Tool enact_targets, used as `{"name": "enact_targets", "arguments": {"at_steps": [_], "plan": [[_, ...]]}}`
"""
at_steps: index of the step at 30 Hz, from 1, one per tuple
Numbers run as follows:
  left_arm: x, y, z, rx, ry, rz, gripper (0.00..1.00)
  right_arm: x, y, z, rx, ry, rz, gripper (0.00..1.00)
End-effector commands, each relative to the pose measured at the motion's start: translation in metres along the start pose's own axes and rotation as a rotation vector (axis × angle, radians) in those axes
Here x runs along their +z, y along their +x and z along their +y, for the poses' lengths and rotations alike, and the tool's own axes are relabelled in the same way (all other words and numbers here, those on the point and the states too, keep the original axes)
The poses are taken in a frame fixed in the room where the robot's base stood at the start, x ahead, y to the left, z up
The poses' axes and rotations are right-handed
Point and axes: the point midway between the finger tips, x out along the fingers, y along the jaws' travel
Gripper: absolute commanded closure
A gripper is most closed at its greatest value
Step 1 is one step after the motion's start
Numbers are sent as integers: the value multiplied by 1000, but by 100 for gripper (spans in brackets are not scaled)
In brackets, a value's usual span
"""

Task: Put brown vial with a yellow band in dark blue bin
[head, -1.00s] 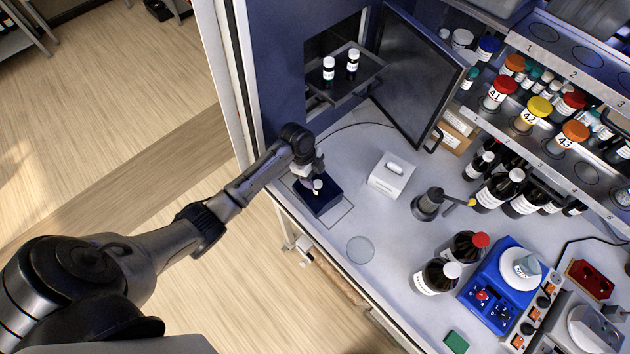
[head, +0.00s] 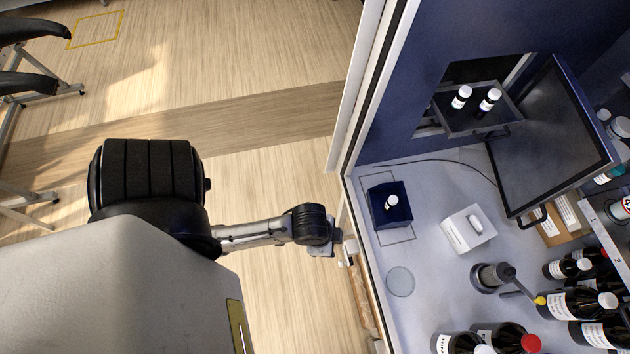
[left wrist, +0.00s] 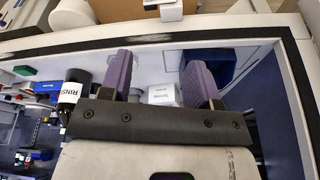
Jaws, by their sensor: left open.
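The dark blue bin (head: 378,213) stands on the bench near its left edge in the head view. A white-capped vial (head: 391,202) is inside it; its body and any yellow band cannot be made out. My left gripper (head: 347,253) is beside the bench edge, below and left of the bin, apart from it. In the left wrist view its purple fingers (left wrist: 158,68) are spread with nothing held between them. The bin shows there partly behind the right finger (left wrist: 228,62). My right gripper is not in view.
Two dark vials with white caps (head: 461,98) (head: 488,103) stand on the tray (head: 452,122) in the hatch, its door (head: 550,135) open. A white box (head: 462,235), a glass disc (head: 400,281) and several brown bottles (head: 575,301) occupy the bench.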

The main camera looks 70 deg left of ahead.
Motion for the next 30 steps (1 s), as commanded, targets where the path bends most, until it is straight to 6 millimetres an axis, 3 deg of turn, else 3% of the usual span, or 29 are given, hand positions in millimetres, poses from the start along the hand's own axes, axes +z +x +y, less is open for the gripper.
{"name": "enact_targets", "arguments": {"at_steps": [3, 8, 30], "plan": [[15, -23, 10, -28, -124, 21, 44, 0, 0, 0, 0, 0, 0, 100], [23, -36, 13, -48, -201, 34, 44, 0, 0, 0, 0, 0, 0, 100], [23, -37, 14, -49, -208, 35, 44, 0, 0, 3, 7, -8, -1, 100]]}}
